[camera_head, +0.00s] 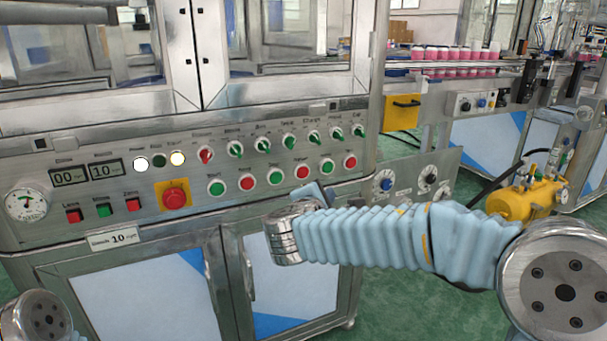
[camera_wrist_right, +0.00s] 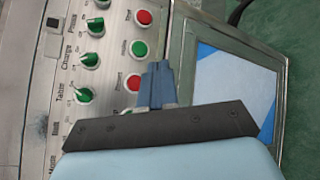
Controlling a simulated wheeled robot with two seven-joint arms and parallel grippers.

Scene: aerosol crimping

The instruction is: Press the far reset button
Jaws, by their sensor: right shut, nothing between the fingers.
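The control panel has a lower row of green and red push buttons. The far red button (camera_head: 350,161) is at the row's right end, beside a green button (camera_head: 327,165) and another red button (camera_head: 302,171). Labels are too small to tell which button is the reset. My right gripper (camera_head: 317,192) is shut and empty, its blue fingertips in front of the panel just below the row. In the right wrist view the shut fingers (camera_wrist_right: 158,85) overlap the panel beside a red button (camera_wrist_right: 133,83); contact cannot be told. My left gripper is out of view.
Green rotary switches (camera_head: 283,142) line the row above. A red emergency stop (camera_head: 174,197) on a yellow plate sits at left. A second panel with a blue knob (camera_head: 385,185) and a yellow tank (camera_head: 530,198) stand to the right.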

